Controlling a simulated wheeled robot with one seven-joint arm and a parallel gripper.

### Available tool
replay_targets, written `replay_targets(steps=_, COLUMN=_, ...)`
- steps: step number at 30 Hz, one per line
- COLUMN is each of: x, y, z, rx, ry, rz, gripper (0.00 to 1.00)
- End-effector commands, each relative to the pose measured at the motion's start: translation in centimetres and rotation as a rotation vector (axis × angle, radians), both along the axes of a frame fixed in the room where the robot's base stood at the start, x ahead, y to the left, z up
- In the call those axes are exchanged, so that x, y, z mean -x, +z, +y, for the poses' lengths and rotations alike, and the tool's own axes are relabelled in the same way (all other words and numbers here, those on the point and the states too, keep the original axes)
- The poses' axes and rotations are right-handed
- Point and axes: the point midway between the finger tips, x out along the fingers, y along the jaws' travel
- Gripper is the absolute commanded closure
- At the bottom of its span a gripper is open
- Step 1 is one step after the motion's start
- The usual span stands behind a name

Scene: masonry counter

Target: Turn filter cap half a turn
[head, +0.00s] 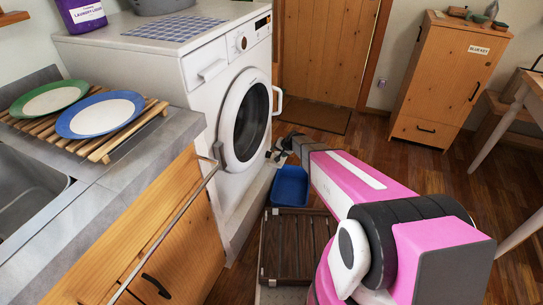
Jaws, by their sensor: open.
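The white washing machine (205,85) stands beyond the counter, its round dark door (251,122) shut and facing right. My pink arm reaches from the lower right towards the lower front of the machine. My gripper (273,155) is open, small in view, close to the machine's low front edge just right of the door. I cannot make out the filter cap; it is too small or hidden near the gripper. I cannot tell whether the gripper touches anything.
A blue tub (290,187) lies on the floor below my arm, beside a dark slatted rack (283,250). The counter (150,150) holds a wooden rack with a green plate (48,99) and a blue plate (100,114). A wooden cabinet (450,80) stands back right.

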Motion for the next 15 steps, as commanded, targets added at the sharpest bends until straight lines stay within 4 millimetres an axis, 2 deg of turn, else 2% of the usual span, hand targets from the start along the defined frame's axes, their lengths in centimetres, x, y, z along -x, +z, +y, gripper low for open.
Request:
replay_targets(steps=9, x=-0.3, y=0.8, z=1.1, rx=0.446, ry=0.689, rz=-0.322, gripper=0.32)
replay_targets(steps=15, x=-0.6, y=1.3, z=1.5, rx=0.670, ry=1.059, rz=-0.466, gripper=0.32)
